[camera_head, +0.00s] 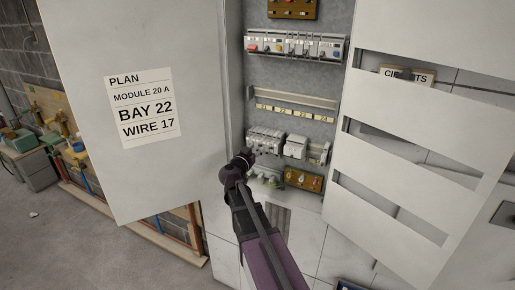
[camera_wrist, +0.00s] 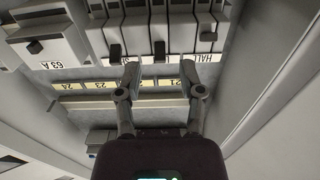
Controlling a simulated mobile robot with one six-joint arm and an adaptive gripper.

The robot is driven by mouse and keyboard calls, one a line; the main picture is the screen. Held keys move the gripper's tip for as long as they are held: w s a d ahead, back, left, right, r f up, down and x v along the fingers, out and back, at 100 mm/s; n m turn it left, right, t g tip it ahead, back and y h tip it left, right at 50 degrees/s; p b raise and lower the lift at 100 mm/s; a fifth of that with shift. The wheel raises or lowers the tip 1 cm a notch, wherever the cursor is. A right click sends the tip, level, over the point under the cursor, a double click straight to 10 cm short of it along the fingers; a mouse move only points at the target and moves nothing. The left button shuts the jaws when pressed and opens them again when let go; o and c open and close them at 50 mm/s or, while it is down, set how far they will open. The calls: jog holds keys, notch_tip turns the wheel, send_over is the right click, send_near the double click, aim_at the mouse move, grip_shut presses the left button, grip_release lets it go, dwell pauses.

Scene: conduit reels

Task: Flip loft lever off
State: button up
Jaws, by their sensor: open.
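A row of white breakers (camera_wrist: 155,30) with black levers fills the top of the wrist view, its labels upside down. The end label reads HALL; the one beside it begins with L and the rest is hidden, so I cannot confirm it as loft. A black lever (camera_wrist: 160,48) sticks out between my fingertips, apparently in line with that area. My gripper (camera_wrist: 160,68) is open, its two fingers apart on either side of this lever, with nothing held. In the head view my gripper (camera_head: 246,157) is at the left end of the middle breaker row (camera_head: 266,139).
A white module marked 63 A (camera_wrist: 45,45) stands beside the breakers. A numbered strip (camera_head: 290,112) runs above the row. The cabinet's plain door (camera_head: 90,60) with a plan sheet (camera_head: 142,107) is open at left; a slotted panel (camera_head: 420,120) stands at right.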

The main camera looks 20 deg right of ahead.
jog(key=shift+x, duration=0.8)
grip_shut()
